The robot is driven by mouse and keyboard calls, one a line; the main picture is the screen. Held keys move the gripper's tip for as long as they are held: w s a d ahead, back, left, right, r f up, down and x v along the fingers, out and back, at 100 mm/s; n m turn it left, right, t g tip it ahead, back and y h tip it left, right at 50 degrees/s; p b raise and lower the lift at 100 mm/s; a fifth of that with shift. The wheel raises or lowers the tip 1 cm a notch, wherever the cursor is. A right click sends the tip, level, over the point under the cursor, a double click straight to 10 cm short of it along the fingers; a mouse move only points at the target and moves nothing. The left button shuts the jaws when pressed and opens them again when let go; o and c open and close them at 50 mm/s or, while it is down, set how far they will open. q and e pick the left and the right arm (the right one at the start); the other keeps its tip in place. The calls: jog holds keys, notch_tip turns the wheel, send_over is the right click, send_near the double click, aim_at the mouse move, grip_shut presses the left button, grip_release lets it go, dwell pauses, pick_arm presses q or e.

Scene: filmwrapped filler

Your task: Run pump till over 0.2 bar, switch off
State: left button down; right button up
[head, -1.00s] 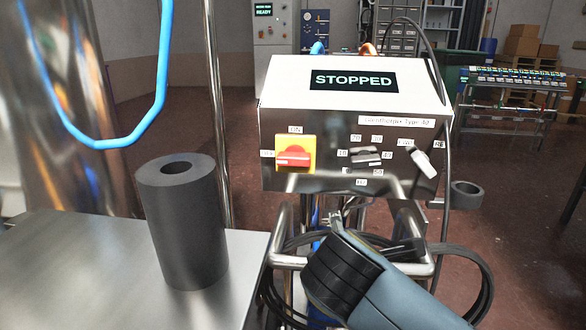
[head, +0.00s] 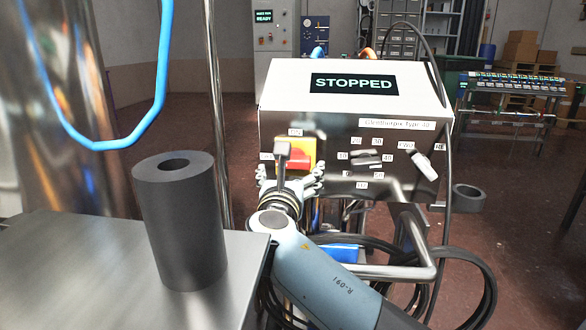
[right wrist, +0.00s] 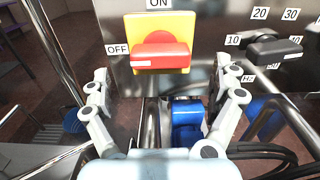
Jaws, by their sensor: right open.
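The pump control box (head: 345,110) has a sloped white top whose display (head: 353,83) reads STOPPED. On its front is the main switch (head: 304,153), a red handle on a yellow plate. In the right wrist view the red handle (right wrist: 160,58) lies horizontal, beside the OFF label, with ON above. My right gripper (head: 291,176) is open and empty in front of the switch and partly hides it. In the right wrist view its fingers are spread, below and to either side of the handle. A black dial (right wrist: 273,48) with number labels sits right of the switch. My left gripper is not seen.
A dark grey hollow cylinder (head: 180,220) stands on the steel table (head: 90,260) at left. A bent steel rail (head: 400,272) and black cables (head: 480,285) are below the box. A blue hose (head: 164,60) hangs at upper left.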

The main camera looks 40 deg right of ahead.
aim_at(293, 166)
jog(key=b+x, duration=0.1)
jog(key=x, duration=0.3)
jog(key=shift+d, duration=0.15)
jog(key=c, duration=1.1)
